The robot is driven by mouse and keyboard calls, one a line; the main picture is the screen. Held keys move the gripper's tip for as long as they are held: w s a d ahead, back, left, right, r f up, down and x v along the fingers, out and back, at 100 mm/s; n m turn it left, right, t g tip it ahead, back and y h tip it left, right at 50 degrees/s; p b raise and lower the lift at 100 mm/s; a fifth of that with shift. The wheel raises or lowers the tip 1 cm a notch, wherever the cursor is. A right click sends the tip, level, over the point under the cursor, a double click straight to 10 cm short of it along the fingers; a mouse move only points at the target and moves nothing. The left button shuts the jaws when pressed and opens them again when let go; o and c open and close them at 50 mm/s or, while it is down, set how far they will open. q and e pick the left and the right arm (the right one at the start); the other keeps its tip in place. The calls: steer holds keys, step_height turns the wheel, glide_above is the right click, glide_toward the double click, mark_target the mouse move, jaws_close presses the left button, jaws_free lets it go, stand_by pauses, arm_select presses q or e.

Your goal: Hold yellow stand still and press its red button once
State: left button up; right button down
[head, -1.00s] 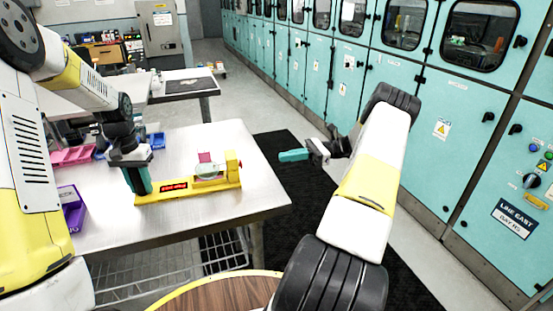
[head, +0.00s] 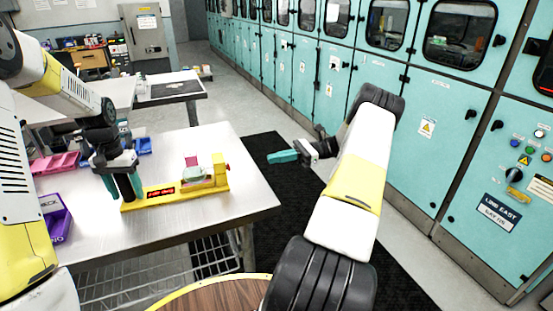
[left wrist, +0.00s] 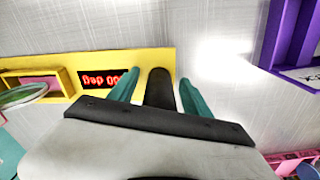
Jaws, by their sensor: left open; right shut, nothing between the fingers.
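The yellow stand (head: 176,198) lies on the metal table in the head view, with a red-lit display on its front and an upright block (head: 221,176) at its right end. A small red button (head: 228,167) shows on the block's right side. My left gripper (head: 124,196) is open at the stand's left end. In the left wrist view its teal fingers (left wrist: 156,88) are on either side of a black post (left wrist: 160,90), with the display (left wrist: 103,80) close by; contact cannot be told. My right gripper (head: 270,157) is shut and empty, right of the table, apart from the stand.
A purple bin (head: 56,220) and pink bins (head: 55,163) stand on the table's left. A pink block (head: 190,159) is behind the stand. The table (head: 235,190) is clear right of the stand. Teal cabinets (head: 405,150) line the right side.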

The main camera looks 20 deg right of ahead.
arm_select(q)
steer(key=shift+r, duration=0.1)
steer(key=shift+r, duration=4.4)
